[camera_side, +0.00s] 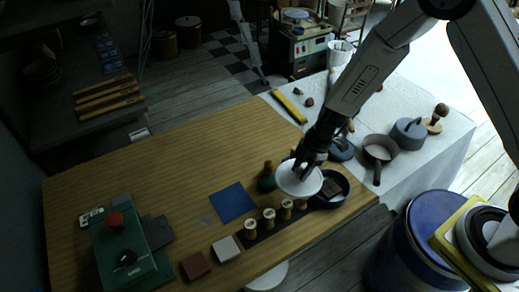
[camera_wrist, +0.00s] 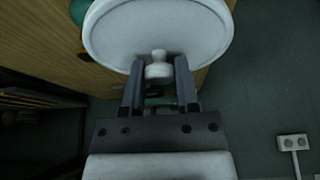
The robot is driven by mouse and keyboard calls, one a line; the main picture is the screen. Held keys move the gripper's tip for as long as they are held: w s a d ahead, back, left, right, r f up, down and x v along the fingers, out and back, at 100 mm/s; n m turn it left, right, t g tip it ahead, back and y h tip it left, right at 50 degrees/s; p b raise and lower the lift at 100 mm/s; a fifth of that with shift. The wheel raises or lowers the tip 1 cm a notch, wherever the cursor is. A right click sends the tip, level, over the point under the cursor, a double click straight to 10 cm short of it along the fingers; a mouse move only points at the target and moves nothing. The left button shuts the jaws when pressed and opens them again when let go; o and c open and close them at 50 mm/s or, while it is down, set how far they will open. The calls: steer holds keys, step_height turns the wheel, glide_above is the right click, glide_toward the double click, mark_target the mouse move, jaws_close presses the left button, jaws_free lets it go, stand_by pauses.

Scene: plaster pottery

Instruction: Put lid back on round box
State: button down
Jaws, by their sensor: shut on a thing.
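The lid (camera_side: 299,181) is a white disc with a knob on top. My gripper (camera_side: 307,160) is shut on the knob, which shows between the two fingers (camera_wrist: 158,68) in the wrist view. The lid's pale top (camera_wrist: 160,25) fills the upper part of that view. A dark blue, open round container (camera_side: 343,194), which looks like the round box, stands at the table's right end with something brown inside. In the side view the lid overlaps its left part; how far apart they are in height I cannot tell. The container is not clearly visible in the wrist view.
Several small stamps (camera_side: 269,219) stand in a row in front. A blue square (camera_side: 232,203) lies further left. A pan (camera_side: 378,150) and a grey pot (camera_side: 408,135) are on the white table behind.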

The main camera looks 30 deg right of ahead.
steer(key=s+d+n, duration=0.2)
steer(key=s+d, duration=0.1)
steer(key=d, duration=0.7)
steer(key=shift+d+g, duration=0.25)
steer(key=shift+g, duration=0.15)
steer(key=shift+f, duration=0.25)
steer(key=shift+f, duration=3.05)
steer(key=shift+f, duration=0.15)
jaws_free()
step_height(320, 180, up, 7)
stand_by(1.7)
